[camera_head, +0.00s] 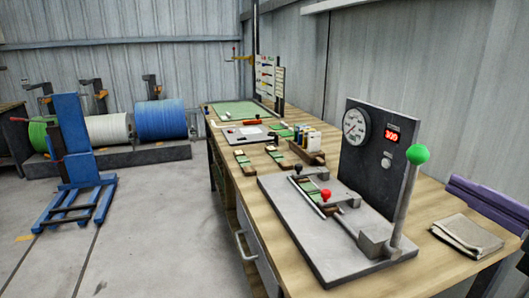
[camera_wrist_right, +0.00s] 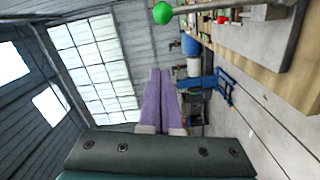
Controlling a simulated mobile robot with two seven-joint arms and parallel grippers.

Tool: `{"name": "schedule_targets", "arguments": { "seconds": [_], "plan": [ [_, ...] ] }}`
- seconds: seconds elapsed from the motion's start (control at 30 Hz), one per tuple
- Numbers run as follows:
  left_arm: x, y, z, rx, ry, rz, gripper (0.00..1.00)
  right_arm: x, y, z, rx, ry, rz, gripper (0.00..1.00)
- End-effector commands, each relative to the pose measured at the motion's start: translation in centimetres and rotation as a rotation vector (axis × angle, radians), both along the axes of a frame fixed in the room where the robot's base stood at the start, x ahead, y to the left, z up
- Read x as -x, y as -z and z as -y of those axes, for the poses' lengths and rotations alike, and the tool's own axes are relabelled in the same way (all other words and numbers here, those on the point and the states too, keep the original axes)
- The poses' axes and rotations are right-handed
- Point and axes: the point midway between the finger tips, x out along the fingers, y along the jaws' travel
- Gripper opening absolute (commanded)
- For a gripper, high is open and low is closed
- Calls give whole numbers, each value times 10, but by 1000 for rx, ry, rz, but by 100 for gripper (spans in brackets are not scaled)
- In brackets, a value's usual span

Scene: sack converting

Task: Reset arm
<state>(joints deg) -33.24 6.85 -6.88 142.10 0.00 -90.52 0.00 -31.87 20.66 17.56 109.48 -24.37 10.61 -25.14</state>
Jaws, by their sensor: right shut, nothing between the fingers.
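My right gripper (camera_head: 453,184) comes in at the right edge of the head view, with its purple fingers over the right end of the bench. In the right wrist view its two long purple fingers (camera_wrist_right: 159,75) lie side by side, shut, with nothing between them. The fingers are apart from the lever with the green knob (camera_head: 419,154), which stands to their left; the knob also shows at the top of the right wrist view (camera_wrist_right: 162,13). My left gripper is not in view.
The wooden bench (camera_head: 437,273) carries a grey press plate (camera_head: 345,268), a gauge panel (camera_head: 378,165) showing 300, and a folded grey cloth (camera_head: 468,236) near the gripper. Small strips and bottles stand farther back. A blue stand (camera_head: 72,140) and large rolls are on the left; open floor lies between.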

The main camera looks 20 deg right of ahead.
Motion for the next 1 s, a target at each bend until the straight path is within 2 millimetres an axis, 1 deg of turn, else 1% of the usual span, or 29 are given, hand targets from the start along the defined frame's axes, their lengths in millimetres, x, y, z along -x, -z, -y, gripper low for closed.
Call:
{"name": "schedule_targets", "arguments": {
  "seconds": [0.07, 0.17, 0.27, 0.37, 0.4, 0.47, 0.5, 0.57, 0.6, 0.67, 0.7, 0.77, 0.8, 0.87, 0.9, 0.97, 1.0],
  "plan": [
    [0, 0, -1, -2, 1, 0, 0, 0, 0, 0, -6, 4, -3, 0],
    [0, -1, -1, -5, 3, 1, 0, -1, 5, -1, -61, 45, -36, 0],
    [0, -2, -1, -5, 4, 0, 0, 1, 19, -3, -198, 140, -120, 0],
    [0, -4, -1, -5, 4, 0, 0, 12, 42, -15, -397, 270, -261, 0],
    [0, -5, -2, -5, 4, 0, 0, 19, 53, -23, -481, 322, -328, 0],
    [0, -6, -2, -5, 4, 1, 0, 33, 69, -38, -598, 394, -436, 0],
    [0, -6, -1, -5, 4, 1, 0, 44, 78, -50, -669, 440, -510, 0],
    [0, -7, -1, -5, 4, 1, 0, 61, 90, -68, -759, 498, -618, 0],
    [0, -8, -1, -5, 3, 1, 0, 73, 95, -81, -813, 533, -689, 0],
    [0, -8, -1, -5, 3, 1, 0, 92, 101, -100, -879, 580, -794, 0],
    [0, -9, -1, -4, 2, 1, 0, 105, 104, -113, -916, 609, -862, 0],
    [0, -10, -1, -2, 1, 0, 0, 125, 105, -131, -963, 646, -963, 0],
    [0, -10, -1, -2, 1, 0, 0, 139, 105, -143, -987, 671, -1030, 0],
    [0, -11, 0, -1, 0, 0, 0, 160, 102, -160, -1014, 703, -1131, 0],
    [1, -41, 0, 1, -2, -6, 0, 157, 72, -155, -1008, 704, -1115, 0],
    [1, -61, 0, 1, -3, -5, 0, 157, 52, -154, -1005, 704, -1113, 0],
    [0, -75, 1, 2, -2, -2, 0, 156, 39, -154, -1004, 704, -1113, 0]
  ]
}}
